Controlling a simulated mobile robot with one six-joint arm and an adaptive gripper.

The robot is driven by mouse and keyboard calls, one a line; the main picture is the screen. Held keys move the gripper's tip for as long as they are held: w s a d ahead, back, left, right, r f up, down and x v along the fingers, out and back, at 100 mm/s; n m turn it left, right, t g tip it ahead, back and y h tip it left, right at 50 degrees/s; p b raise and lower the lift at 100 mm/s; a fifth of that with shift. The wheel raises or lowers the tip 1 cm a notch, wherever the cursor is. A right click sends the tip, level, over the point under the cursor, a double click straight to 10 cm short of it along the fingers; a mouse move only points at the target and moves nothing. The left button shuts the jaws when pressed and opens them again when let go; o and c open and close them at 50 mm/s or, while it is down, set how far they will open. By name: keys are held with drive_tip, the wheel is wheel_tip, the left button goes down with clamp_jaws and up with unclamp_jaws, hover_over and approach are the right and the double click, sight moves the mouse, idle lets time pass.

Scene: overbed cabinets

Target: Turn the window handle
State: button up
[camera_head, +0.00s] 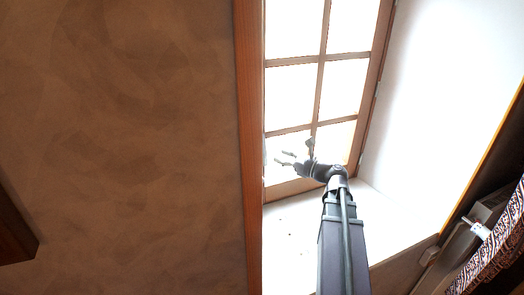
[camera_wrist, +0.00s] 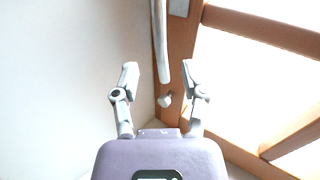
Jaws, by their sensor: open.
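The window handle (camera_wrist: 159,35) is a silver-grey bar at the top middle of the wrist view, in front of the wooden frame. Its lower end lies between the lines of my two fingers in the picture. My gripper (camera_wrist: 159,67) is open, one finger on each side of that end, with nothing held. I cannot tell how far the handle is in depth, and no contact shows. In the head view my gripper (camera_head: 282,158) is in front of the lower left panes, pointing left. I cannot make out the handle clearly there.
The window (camera_head: 318,75) has wooden bars and bright panes. Below it is a white sill (camera_head: 290,235). A brown wall (camera_head: 120,130) fills the left, and a white reveal (camera_head: 430,90) stands at the right. A small pale knob (camera_wrist: 165,100) sits below the handle's end.

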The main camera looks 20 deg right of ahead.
drive_tip(key=shift+x, duration=3.75)
clamp_jaws()
